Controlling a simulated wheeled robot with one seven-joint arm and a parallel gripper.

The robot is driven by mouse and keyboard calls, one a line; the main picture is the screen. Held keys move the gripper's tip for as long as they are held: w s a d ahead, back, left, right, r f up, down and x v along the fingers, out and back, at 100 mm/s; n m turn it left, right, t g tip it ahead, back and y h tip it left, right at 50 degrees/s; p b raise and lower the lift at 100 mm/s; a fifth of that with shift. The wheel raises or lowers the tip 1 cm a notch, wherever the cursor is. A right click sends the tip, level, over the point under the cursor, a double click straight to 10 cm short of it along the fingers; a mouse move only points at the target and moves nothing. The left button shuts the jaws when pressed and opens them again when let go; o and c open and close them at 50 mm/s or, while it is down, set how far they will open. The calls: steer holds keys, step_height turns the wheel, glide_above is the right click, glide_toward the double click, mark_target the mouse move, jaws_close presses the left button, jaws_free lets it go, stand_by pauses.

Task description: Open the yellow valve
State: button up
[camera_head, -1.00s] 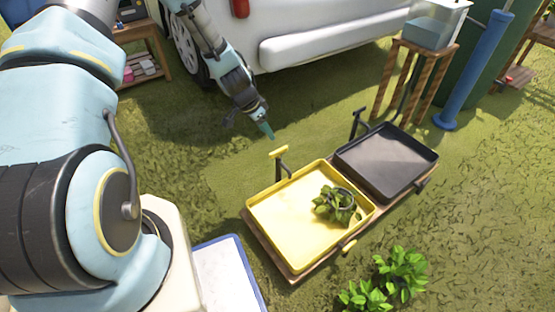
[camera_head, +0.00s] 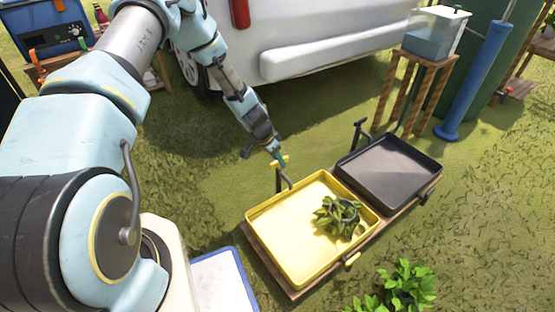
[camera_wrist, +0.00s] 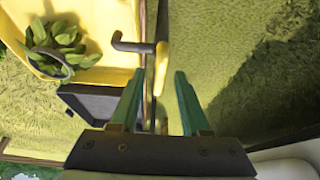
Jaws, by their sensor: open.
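The yellow valve (camera_head: 285,160) is a short yellow handle on a dark bent spout at the back corner of the yellow tray (camera_head: 290,222). In the wrist view the yellow handle (camera_wrist: 161,66) lies lengthwise between the tips of my open fingers. My gripper (camera_head: 275,152) is right at the handle in the head view, with its green fingers partly overlapping it. In the wrist view my gripper (camera_wrist: 159,75) has a gap on both sides of the handle, and it grips nothing. Whether a finger touches the handle is unclear.
A potted plant (camera_head: 338,214) stands in the yellow tray. A dark tray (camera_head: 390,168) with its own black tap (camera_head: 360,132) sits beside it on the same wooden base. A white vehicle (camera_head: 325,62) stands behind. Open grass lies left of the valve.

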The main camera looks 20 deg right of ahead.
jaws_close()
stand_by(0.3)
stand_by(0.3)
